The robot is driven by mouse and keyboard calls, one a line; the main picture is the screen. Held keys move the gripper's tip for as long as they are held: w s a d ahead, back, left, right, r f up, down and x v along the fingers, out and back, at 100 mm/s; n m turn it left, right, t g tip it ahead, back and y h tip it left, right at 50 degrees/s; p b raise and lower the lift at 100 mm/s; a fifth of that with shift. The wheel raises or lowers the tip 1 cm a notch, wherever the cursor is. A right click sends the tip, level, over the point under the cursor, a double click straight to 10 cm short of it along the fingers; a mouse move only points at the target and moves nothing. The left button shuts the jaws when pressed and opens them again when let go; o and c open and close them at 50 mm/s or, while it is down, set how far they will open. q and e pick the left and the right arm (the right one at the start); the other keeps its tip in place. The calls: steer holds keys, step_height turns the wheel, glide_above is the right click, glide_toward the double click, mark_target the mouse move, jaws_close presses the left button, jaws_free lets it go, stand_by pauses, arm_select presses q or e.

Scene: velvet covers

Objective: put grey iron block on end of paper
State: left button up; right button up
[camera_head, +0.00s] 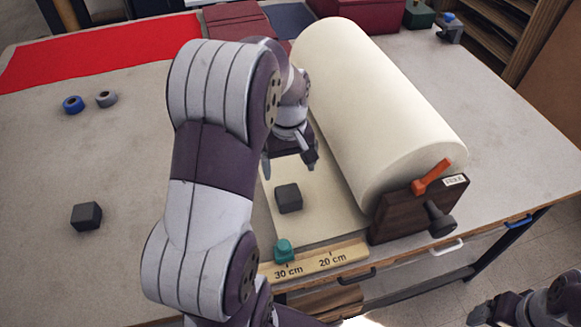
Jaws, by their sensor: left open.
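A cream paper roll (375,110) lies on the table, its loose paper (325,215) spread flat to its left and down to a wooden ruler. One dark grey block (288,199) sits on this paper, near the end at the ruler. A second dark grey block (87,216) stands on the bare table at the left. My left gripper (289,165) is open and empty, just beyond the block on the paper and apart from it in the picture. My right arm shows only partly at the lower right corner, and its fingers are not clear.
The ruler (325,260) with a teal knob (284,250) lies along the front edge. A dark wooden roll stand (410,208) has an orange handle (432,176). Blue (73,104) and grey (106,99) rings and red cloth (100,52) lie at the back left. The left tabletop is mostly clear.

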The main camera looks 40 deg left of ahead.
arm_select(q)
steer(key=s+d+f+m, duration=0.1)
steer(key=s+d+m, duration=0.3)
steer(key=d+m, duration=0.1)
steer(key=s+d+f+m+t, duration=0.1)
steer(key=s+d+m, duration=0.2)
steer(key=d+m, duration=0.2)
steer(key=d, duration=0.3)
steer(key=shift+s, duration=0.4)
